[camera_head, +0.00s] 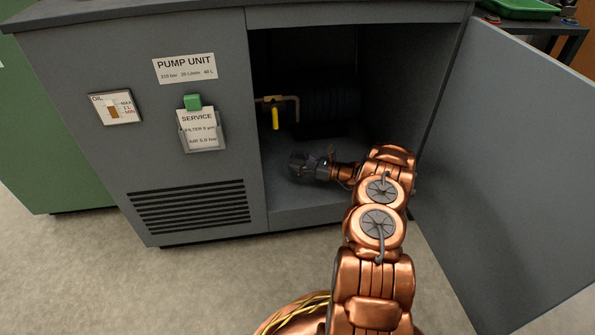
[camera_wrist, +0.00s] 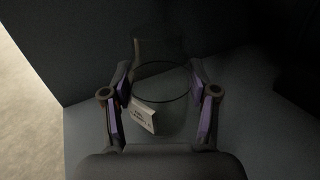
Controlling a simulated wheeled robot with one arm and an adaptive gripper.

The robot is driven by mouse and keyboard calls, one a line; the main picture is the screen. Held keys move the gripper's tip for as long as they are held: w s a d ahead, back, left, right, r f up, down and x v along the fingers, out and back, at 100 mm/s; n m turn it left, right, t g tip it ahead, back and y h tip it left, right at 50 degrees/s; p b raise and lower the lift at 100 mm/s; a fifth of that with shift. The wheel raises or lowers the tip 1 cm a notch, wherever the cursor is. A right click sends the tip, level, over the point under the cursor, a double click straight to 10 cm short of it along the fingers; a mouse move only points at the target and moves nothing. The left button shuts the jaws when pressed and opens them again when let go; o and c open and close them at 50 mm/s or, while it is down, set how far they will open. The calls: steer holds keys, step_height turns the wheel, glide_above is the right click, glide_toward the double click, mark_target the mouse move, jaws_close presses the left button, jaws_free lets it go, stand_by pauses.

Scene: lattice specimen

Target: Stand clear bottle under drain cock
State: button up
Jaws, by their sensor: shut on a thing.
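The drain cock (camera_head: 276,102) is a brass pipe with a yellow handle (camera_head: 275,118), inside the open cabinet on its left side. My gripper (camera_head: 303,166) is inside the cabinet, below and a little right of the cock in the head view. In the wrist view my gripper (camera_wrist: 162,92) has purple-padded fingers on both sides of the clear bottle (camera_wrist: 168,108) and is shut on it. The bottle shows a dark round outline and a white label (camera_wrist: 143,117). Its outline is hard to make out in the head view. I cannot tell whether its base touches the floor.
The grey pump cabinet (camera_head: 190,30) has its door (camera_head: 505,150) swung open at the right. The cabinet floor (camera_head: 290,212) is bare near the front. A dark ribbed shape (camera_head: 333,103) stands behind the cock. A green tray (camera_head: 520,8) lies on a table at the back right.

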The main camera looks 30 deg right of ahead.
steer(key=shift+w+d+f, duration=0.1)
steer(key=shift+w, duration=0.2)
steer(key=shift+f+b, duration=1.15)
steer(key=shift+f, duration=0.55)
steer(key=shift+f, duration=0.15)
steer(key=o, duration=1)
steer(key=shift+o, duration=0.2)
steer(key=shift+s+d+r, duration=0.1)
steer(key=shift+s+r, duration=0.05)
steer(key=shift+r, duration=0.1)
steer(key=shift+p+v, duration=1.45)
steer(key=shift+v, duration=2.1)
